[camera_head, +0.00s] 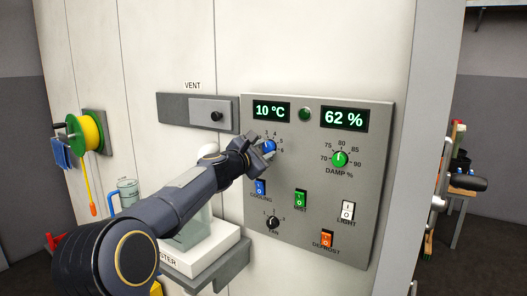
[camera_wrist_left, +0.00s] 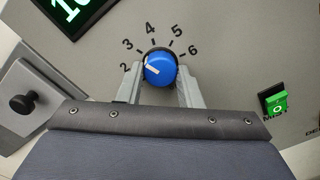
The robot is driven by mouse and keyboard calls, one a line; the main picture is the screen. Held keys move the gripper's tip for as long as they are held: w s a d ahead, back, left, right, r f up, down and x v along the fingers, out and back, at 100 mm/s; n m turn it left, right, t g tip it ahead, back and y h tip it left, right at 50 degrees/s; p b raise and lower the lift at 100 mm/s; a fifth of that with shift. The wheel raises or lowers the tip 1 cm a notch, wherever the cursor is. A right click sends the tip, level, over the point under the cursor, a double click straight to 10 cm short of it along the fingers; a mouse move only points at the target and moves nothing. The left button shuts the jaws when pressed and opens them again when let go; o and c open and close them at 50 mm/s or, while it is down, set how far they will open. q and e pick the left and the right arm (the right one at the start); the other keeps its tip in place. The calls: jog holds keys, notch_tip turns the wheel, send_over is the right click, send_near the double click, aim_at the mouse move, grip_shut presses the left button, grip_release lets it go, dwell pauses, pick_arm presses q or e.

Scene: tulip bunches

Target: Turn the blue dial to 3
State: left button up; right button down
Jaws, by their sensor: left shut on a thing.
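The blue dial (camera_head: 268,146) sits on the grey control panel below the "10 °C" display. In the left wrist view the blue dial (camera_wrist_left: 162,75) has a white pointer mark aimed left and slightly up, close to the 2. The numbers 2 to 6 curve around its upper side. My left gripper (camera_head: 263,151) reaches the dial from the left. In the wrist view the left gripper (camera_wrist_left: 160,84) has one finger on each side of the dial and is shut on it. The gripper partly hides the dial's scale in the head view. My right gripper is not in view.
The panel (camera_head: 330,190) also carries a green damp dial (camera_head: 340,159), a black fan knob (camera_head: 272,222) and several rocker switches, including a blue one (camera_head: 260,187) just below my gripper. A vent slider (camera_head: 210,112) is at the left. A shelf (camera_head: 205,265) stands below my arm.

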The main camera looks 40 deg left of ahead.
pick_arm(q)
jog(key=o, duration=1)
jog(key=shift+c, duration=0.2)
jog(key=shift+s, duration=0.35)
jog(key=s+b, duration=0.2)
jog(key=s, duration=0.5)
jog(key=shift+d, duration=0.45)
